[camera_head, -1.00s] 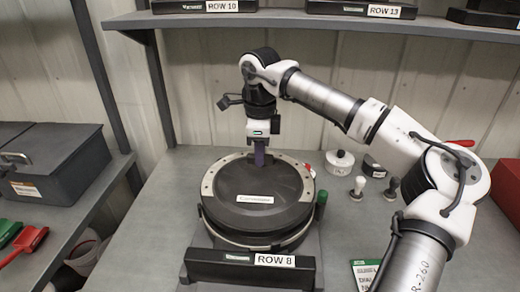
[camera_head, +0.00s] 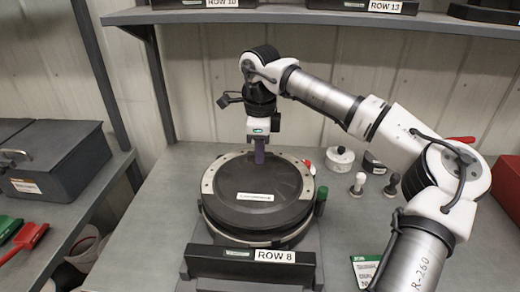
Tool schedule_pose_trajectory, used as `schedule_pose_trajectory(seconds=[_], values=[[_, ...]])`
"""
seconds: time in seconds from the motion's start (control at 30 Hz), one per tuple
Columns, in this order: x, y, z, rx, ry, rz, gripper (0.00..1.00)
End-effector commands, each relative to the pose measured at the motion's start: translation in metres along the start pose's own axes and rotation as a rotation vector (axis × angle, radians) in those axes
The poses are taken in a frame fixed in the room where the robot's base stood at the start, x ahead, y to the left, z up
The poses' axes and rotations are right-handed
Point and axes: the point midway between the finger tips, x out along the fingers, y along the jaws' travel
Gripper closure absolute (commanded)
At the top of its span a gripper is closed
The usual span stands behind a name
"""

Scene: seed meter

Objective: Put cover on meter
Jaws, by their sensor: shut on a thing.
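The seed meter (camera_head: 256,238) sits on the grey bench behind a black bar labelled ROW 8. My gripper (camera_head: 259,158) points down at the back part of the cover. It is shut on the cover, at a spot near the cover's middle or rear; the fingers hide the exact grip. The cover looks level, and I cannot tell whether it is fully seated.
A green-handled tool (camera_head: 321,200) stands close to the meter's right. A grey toolbox (camera_head: 55,160) is at left. A shelf (camera_head: 300,20) runs above.

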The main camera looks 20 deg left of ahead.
Motion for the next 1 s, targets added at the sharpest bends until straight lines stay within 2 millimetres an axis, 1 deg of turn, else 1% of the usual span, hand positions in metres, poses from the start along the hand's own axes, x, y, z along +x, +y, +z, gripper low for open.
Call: schedule_pose_trajectory(seconds=[0.43, 0.77, 1.0], values=[[0.0007, 0.0000, 0.0000, 0.000, 0.000, 0.000, 1.00], [0.0079, 0.0001, -0.0001, 0.000, 0.000, 0.000, 1.00], [0.0083, 0.0000, 0.0000, 0.000, 0.000, 0.000, 1.00]])
